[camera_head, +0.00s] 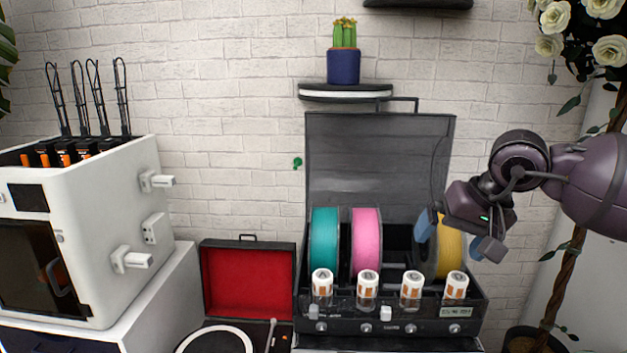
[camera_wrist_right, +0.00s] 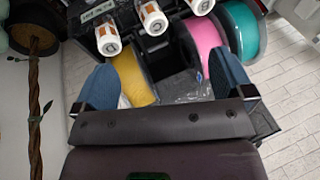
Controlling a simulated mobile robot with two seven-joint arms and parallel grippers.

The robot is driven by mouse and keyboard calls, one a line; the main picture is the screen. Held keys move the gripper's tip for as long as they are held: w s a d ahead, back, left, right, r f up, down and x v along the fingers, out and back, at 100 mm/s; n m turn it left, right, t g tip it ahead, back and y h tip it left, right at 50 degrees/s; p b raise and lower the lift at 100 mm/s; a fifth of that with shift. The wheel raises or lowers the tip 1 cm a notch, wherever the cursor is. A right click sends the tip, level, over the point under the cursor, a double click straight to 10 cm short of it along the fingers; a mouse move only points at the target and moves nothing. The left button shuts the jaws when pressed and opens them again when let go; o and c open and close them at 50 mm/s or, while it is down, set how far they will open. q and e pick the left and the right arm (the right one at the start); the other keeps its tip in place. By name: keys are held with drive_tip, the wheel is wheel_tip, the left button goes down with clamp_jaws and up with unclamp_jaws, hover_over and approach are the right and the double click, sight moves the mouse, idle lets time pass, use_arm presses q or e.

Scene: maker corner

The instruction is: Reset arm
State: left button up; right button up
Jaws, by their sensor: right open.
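My right gripper (camera_head: 450,238) comes in from the right in the head view, in front of the right part of an open filament box (camera_head: 380,160). Its two blue fingers are spread apart with nothing between them. In the right wrist view the open gripper (camera_wrist_right: 165,88) shows a yellow spool (camera_wrist_right: 132,78) beyond the gap between its fingers. The yellow spool (camera_head: 452,245) is partly hidden by the gripper in the head view. My left gripper is in neither view.
Teal (camera_head: 324,240) and pink (camera_head: 366,240) spools stand in the box, behind several white-capped cylinders (camera_head: 411,285). A white printer (camera_head: 100,240) and a red-lined open case (camera_head: 248,280) are on the left. A cactus pot (camera_head: 343,67) sits on a shelf above; a flowering plant (camera_head: 605,50) is at right.

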drive_tip(key=s+a+f+m+y, duration=0.1)
drive_tip(key=s+a+m+y, duration=0.3)
drive_tip(key=a+m+y, duration=0.3)
drive_tip(key=s+a+f+m+y, duration=0.1)
drive_tip(key=s+a+m+y, duration=0.5)
drive_tip(key=a, duration=0.4)
drive_tip(key=w+d+f+n+t+h, duration=0.1)
drive_tip(key=d+f+n+t+h, duration=0.6)
drive_tip(key=n, duration=0.8)
drive_tip(key=d+f+n+t+h, duration=0.4)
drive_tip(key=d+n+t+h, duration=0.4)
drive_tip(key=n, duration=0.7)
drive_tip(key=s+d+f+m+g+h, duration=0.1)
drive_tip(key=s+d+f+m+g, duration=0.3)
drive_tip(key=s+f+m+g, duration=0.6)
drive_tip(key=s+d+f+m+g+h, duration=0.1)
drive_tip(key=s+d+f+m+g, duration=0.2)
drive_tip(key=s+f+m+g, duration=0.7)
drive_tip(key=w+f+n+t, duration=0.4)
drive_tip(key=f+t, duration=0.4)
drive_tip(key=t, duration=0.5)
drive_tip(key=shift+w+f+n+y, duration=0.3)
drive_tip(key=shift+w+f+n, duration=0.1)
drive_tip(key=shift+n, duration=0.3)
